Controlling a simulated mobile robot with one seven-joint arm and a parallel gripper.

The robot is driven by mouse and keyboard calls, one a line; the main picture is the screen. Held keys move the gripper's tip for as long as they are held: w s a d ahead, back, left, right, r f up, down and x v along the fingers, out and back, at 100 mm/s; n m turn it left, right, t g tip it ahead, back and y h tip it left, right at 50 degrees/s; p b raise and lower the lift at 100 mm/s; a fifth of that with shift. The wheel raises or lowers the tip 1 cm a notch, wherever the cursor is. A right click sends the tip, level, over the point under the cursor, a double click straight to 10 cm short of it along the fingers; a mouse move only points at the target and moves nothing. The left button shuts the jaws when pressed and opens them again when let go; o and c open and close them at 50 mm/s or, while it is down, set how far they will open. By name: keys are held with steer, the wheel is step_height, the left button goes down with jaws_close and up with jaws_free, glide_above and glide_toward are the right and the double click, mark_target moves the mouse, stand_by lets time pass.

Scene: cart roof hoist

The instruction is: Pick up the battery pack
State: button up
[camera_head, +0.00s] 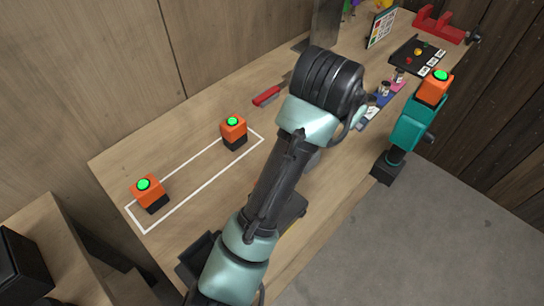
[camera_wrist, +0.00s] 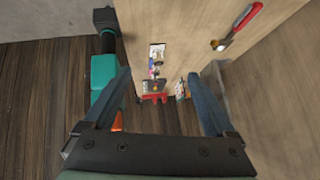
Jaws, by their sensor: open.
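Two orange and black battery packs with round green tops stand on the wooden table in the head view: one (camera_head: 233,130) at the upper end of a white outlined rectangle, one (camera_head: 148,191) at its lower left end. A third orange block with a green top (camera_head: 434,90) sits on a teal and black device (camera_head: 408,128) at the table's right edge. The teal device also shows left of my gripper in the wrist view (camera_wrist: 103,75), with a bit of orange by the left finger. My gripper (camera_wrist: 158,75) is open with nothing between its fingers; my arm largely hides it in the head view.
A red-handled tool (camera_head: 267,95) lies on the table beyond the outline. Small items and cards (camera_head: 382,92), a black tray (camera_head: 416,56), an upright board (camera_head: 381,27) and a red vise-like object (camera_head: 438,24) occupy the far end. A wooden wall borders the table's left side.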

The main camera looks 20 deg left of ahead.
steer(key=s+a+r+g+p, duration=0.3)
steer(key=s+a+g+p, duration=0.55)
steer(key=s+p, duration=0.4)
steer(key=shift+y, duration=0.4)
steer(key=f, duration=0.2)
steer(key=f+b, duration=0.1)
steer(key=f, duration=0.1)
steer(key=f+b, duration=0.1)
steer(key=f, duration=0.1)
steer(key=shift+w+a+f, duration=0.2)
steer(key=shift+a+f, duration=0.05)
steer(key=shift+f, duration=0.05)
steer(key=shift+a+f, duration=0.1)
steer(key=shift+f, duration=0.25)
steer(key=shift+d+f+p, duration=0.15)
steer(key=shift+f+p, duration=0.45)
steer(key=shift+f, duration=1)
steer(key=shift+d+f+p, duration=0.15)
steer(key=shift+f+p, duration=0.45)
steer(key=shift+f, duration=0.95)
jaws_close()
